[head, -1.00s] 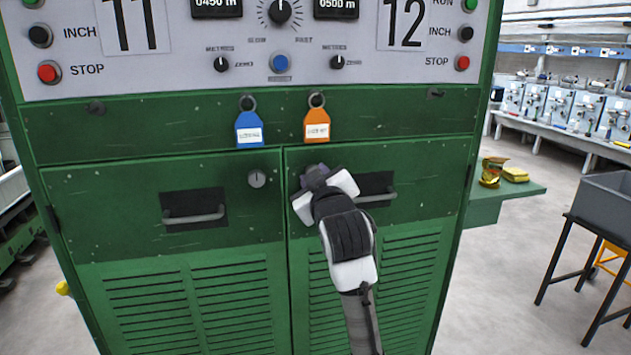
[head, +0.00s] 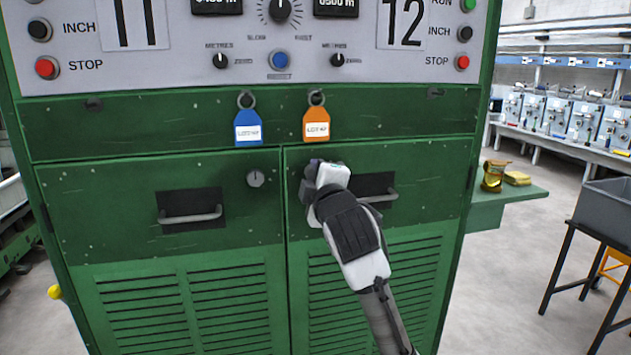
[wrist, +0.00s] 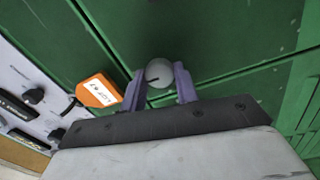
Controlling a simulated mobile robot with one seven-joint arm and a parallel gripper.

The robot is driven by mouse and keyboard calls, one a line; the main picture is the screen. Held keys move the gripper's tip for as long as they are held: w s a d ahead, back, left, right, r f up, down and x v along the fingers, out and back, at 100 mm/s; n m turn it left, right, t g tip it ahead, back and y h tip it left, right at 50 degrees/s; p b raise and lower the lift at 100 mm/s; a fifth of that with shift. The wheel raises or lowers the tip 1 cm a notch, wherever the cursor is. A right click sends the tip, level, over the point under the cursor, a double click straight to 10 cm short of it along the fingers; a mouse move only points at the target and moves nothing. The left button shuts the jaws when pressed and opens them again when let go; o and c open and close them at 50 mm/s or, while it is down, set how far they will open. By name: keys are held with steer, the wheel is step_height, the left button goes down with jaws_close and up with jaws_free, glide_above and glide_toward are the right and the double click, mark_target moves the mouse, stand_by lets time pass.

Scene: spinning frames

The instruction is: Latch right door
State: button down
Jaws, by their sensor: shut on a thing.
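The right door (head: 430,165) is a green panel with a recessed handle (head: 380,196). It looks closed, level with the left door. Its round grey latch knob (wrist: 159,73) shows in the wrist view with a short dark mark on its face. The knob sits between the two purple fingers of my gripper (wrist: 160,85), and the gripper is shut on it. In the head view my gripper (head: 312,172) is at the upper left corner of the right door and hides the knob.
The left door (head: 110,190) has its own knob (head: 256,179) and handle (head: 190,217). A blue tag (head: 248,130) and an orange tag (head: 316,125) hang just above the doors. A green side shelf (head: 510,200) and a grey bin (head: 608,205) stand at the right.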

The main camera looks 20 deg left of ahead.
steer(key=shift+n, duration=0.4)
steer(key=c, duration=1.1)
jaws_free()
steer(key=shift+o, duration=0.2)
steer(key=b+v, duration=0.2)
steer(key=v, duration=1.1)
steer(key=shift+s+d+b, duration=0.2)
steer(key=shift+s+b, duration=0.15)
steer(key=shift+b, duration=0.05)
